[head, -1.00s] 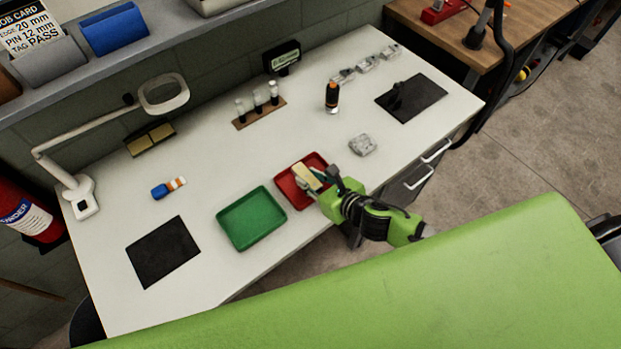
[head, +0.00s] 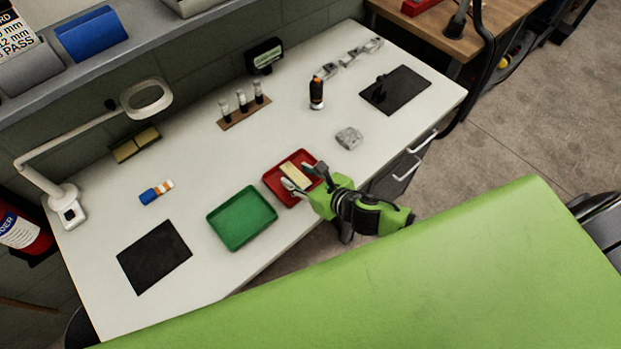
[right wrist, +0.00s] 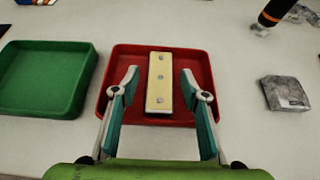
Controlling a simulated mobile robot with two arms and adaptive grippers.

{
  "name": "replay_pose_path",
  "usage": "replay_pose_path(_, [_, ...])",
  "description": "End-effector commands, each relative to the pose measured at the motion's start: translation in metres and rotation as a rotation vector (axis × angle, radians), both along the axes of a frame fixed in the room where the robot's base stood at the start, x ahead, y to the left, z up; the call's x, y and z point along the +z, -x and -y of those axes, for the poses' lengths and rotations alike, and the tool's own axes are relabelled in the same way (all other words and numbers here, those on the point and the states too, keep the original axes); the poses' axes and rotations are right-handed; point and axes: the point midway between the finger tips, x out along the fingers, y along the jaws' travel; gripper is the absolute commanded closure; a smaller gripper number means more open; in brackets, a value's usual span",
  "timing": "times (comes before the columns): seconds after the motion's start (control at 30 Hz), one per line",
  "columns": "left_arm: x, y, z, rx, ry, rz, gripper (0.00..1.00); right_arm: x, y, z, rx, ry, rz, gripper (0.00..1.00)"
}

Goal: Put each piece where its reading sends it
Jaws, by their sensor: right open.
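A pale yellow rectangular piece (head: 296,175) with dark dots along it lies in the red tray (head: 272,186); it also shows in the right wrist view (right wrist: 160,84). My right gripper (head: 298,178) is open at the red tray. In the right wrist view its fingers (right wrist: 160,84) stand apart on either side of the piece, with gaps. The green tray (head: 241,218) beside it is empty. A grey block-like piece (head: 349,138), seemingly wrapped, lies on the bench to the right; it also shows in the right wrist view (right wrist: 285,93). My left gripper is not in view.
Black mats lie at left (head: 154,256) and right (head: 404,91). A black-and-orange tool (head: 316,93) stands mid-bench. A rack of vials (head: 243,110), small grey parts (head: 348,58), a magnifier lamp (head: 148,98) and a blue-orange item (head: 156,192) stand around.

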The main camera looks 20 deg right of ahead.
Motion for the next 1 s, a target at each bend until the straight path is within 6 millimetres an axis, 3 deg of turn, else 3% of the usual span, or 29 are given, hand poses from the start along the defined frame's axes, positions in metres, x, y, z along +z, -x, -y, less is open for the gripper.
replay_pose_path(0.53, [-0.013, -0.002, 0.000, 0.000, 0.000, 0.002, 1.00, 0.044, 0.083, 0.030, 0.002, 0.003, -0.003, 0.59])
replay_pose_path(0.73, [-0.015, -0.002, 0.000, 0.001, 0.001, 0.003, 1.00, 0.054, 0.096, 0.035, 0.001, 0.002, -0.001, 0.59])
replay_pose_path(1.0, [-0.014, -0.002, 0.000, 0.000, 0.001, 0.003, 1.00, 0.056, 0.097, 0.036, 0.000, 0.001, -0.001, 0.59])
